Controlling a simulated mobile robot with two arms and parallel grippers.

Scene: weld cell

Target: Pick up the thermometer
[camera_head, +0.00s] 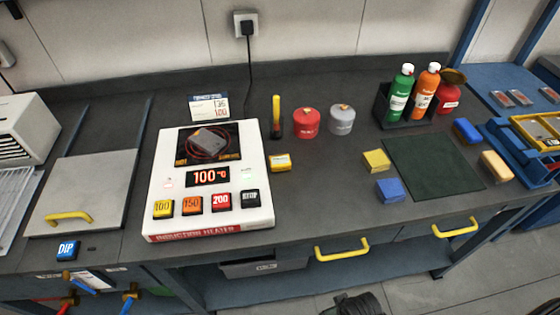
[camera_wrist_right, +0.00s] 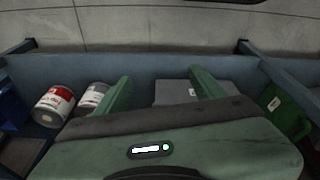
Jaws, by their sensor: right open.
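A slim upright tool with a yellow top and black lower part (camera_head: 276,115) stands just right of the induction heater (camera_head: 160,205) in the head view. It looks like the thermometer, but I cannot read any marking on it. Nothing is holding it. My right gripper (camera_wrist_right: 160,80) shows in the right wrist view with its two green fingers spread apart and nothing between them. The thermometer does not show in that view.
A red canister (camera_head: 306,123) and grey canister (camera_head: 341,120) stand close right of the tool; a small yellow block (camera_head: 280,163) lies in front. A bottle rack (camera_head: 405,118) is farther right. In the wrist view, cans (camera_wrist_right: 52,105) and a grey box (camera_wrist_right: 178,92) lie beyond the fingers.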

